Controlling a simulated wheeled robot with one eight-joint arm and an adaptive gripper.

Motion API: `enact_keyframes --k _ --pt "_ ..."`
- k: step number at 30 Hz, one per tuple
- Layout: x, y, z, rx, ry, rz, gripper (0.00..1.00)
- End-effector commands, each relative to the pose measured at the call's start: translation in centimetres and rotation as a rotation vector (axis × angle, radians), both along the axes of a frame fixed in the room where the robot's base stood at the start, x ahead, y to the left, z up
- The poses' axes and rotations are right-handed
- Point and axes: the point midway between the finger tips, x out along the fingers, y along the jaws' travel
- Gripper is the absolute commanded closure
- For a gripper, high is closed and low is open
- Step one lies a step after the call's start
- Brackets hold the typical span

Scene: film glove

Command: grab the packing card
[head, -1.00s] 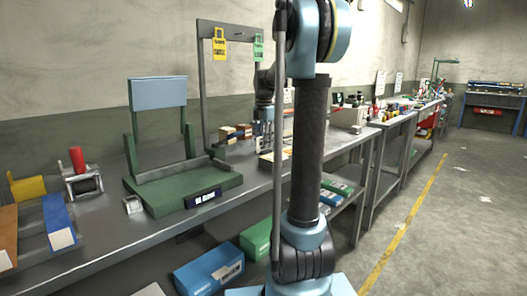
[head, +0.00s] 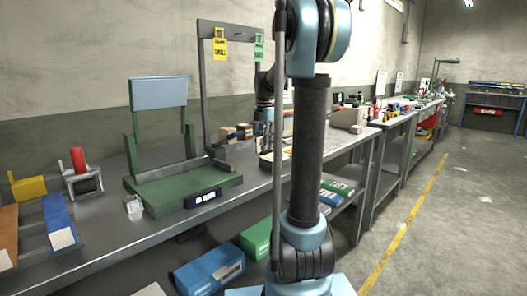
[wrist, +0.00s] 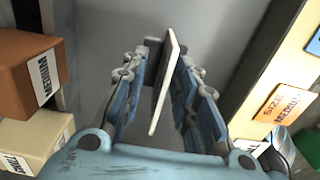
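In the wrist view the packing card (wrist: 165,78) is a thin cream panel seen nearly edge-on. It stands between the two fingers of my gripper (wrist: 168,72), leaning slightly in the picture. The finger pads are close in on both sides of the card and appear to press on it. In the head view my gripper (head: 264,128) is low over the bench at the middle, partly hidden by my own arm. The card cannot be made out there.
Brown and tan boxes (wrist: 28,75) stand left of my gripper in the wrist view. A tan panel with an orange label (wrist: 285,100) is at the right. The metal bench (head: 110,250) carries a green fixture (head: 180,190).

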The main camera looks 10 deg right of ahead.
Motion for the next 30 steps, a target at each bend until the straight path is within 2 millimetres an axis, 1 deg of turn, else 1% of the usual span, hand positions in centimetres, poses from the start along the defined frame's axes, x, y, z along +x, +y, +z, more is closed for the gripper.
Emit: enact_keyframes --k 1,2,3,5,16,20,23,30 --pt "0.0 0.0 0.0 0.0 0.0 0.0 0.72" --pt "0.0 0.0 0.0 0.0 0.0 0.0 0.79" --pt "0.0 0.0 0.0 0.0 0.0 0.0 0.88" --pt "0.0 0.0 0.0 0.0 0.0 0.0 1.0" --pt "0.0 0.0 0.0 0.0 0.0 0.0 1.0" --pt "0.0 0.0 0.6 0.0 0.0 0.0 1.0" --pt "0.0 0.0 1.8 0.0 0.0 -0.001 1.0" --pt "0.0 0.0 6.1 -0.001 0.001 -0.001 1.0"
